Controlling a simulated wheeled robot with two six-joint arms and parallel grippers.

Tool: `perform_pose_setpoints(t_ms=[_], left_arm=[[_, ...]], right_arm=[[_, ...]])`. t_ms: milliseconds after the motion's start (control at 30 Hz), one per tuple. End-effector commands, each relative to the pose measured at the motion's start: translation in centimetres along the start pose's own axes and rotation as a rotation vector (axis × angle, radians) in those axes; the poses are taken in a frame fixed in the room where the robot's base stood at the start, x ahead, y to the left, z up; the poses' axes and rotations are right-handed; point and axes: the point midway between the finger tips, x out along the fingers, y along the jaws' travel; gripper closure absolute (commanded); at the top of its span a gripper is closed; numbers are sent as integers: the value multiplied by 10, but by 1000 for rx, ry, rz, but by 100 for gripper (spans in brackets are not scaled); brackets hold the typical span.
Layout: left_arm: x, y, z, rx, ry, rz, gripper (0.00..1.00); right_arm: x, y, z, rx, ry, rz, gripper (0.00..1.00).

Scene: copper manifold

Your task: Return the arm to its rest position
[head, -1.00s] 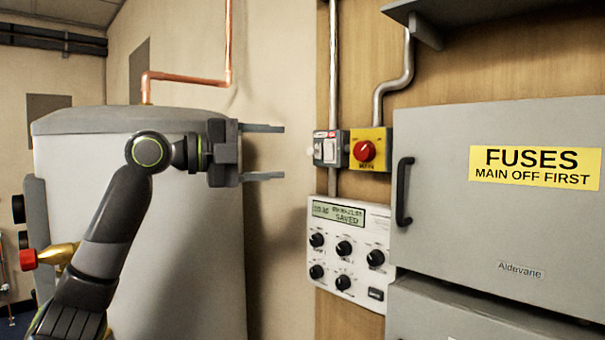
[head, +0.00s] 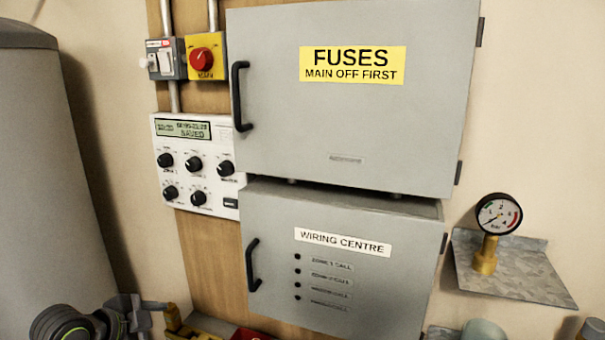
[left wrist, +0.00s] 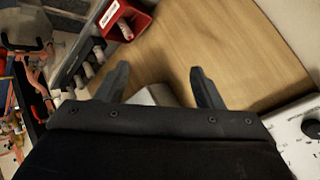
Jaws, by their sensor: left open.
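My left gripper (head: 152,312) is at the bottom left of the head view, low in front of the wooden board and below the white control panel. Part of its arm is cut off by the frame edge. In the left wrist view the two dark fingers of my left gripper (left wrist: 159,78) stand apart with nothing held between them. The wooden backboard (left wrist: 215,50) fills the area beyond the fingertips. My right gripper is not in view.
The grey fuse box (head: 270,120) and wiring centre box (head: 380,285) have protruding handles. The white control panel (head: 160,135) is left of them. A pressure gauge (head: 497,214) stands at right, a grey tank (head: 40,170) at left. A red box (left wrist: 140,18) is near the fingers.

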Motion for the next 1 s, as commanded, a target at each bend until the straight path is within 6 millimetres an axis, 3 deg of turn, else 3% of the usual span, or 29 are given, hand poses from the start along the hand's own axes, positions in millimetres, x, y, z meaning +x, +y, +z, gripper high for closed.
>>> perform_pose_setpoints(t_ms=[33, 233, 400, 500, 867, 1000], left_arm=[[5, 31, 15, -75, -38, 21, 39], [2, 133, 65, -388, -219, 32, 39], [-25, 210, 99, -662, -389, -7, 39], [-44, 243, 112, -795, -478, -44, 39], [-114, 322, 139, -1146, -737, -199, 39], [-84, 328, 160, -1138, -741, -184, 39]], right_arm=[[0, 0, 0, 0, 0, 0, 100], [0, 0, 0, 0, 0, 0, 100], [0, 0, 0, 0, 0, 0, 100], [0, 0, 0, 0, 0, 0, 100], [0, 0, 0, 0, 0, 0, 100], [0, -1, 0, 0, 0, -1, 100]])
